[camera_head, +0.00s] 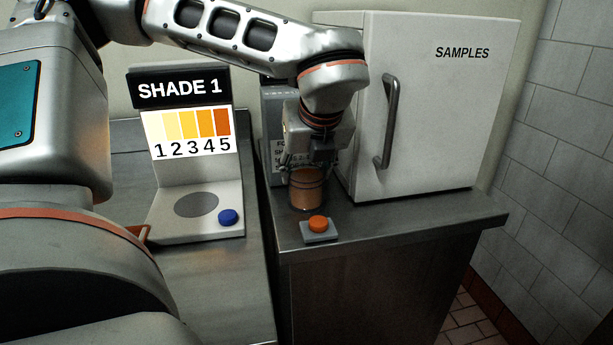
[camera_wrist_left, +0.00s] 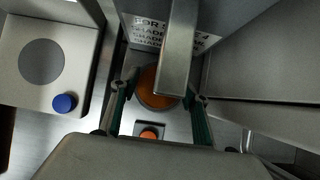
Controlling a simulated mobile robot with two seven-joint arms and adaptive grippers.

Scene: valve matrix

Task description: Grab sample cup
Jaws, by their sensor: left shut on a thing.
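The sample cup (camera_head: 307,190) is clear with brown-orange content and stands upright near the front of the right counter, by a grey dispenser. My left gripper (camera_head: 306,172) comes down over it from above and is shut on it. In the left wrist view the cup (camera_wrist_left: 158,88) shows between the two green-sided fingers (camera_wrist_left: 160,108), partly hidden by a grey bar of the dispenser. I cannot tell whether the cup's base touches the surface under it. My right gripper is not in view.
An orange button (camera_head: 318,224) sits in front of the cup. The white SAMPLES cabinet (camera_head: 450,110) with a vertical handle (camera_head: 388,120) stands close on the right. The dispenser (camera_head: 275,130) is behind the cup. A SHADE 1 reader (camera_head: 180,90) with a blue button (camera_head: 228,217) stands left.

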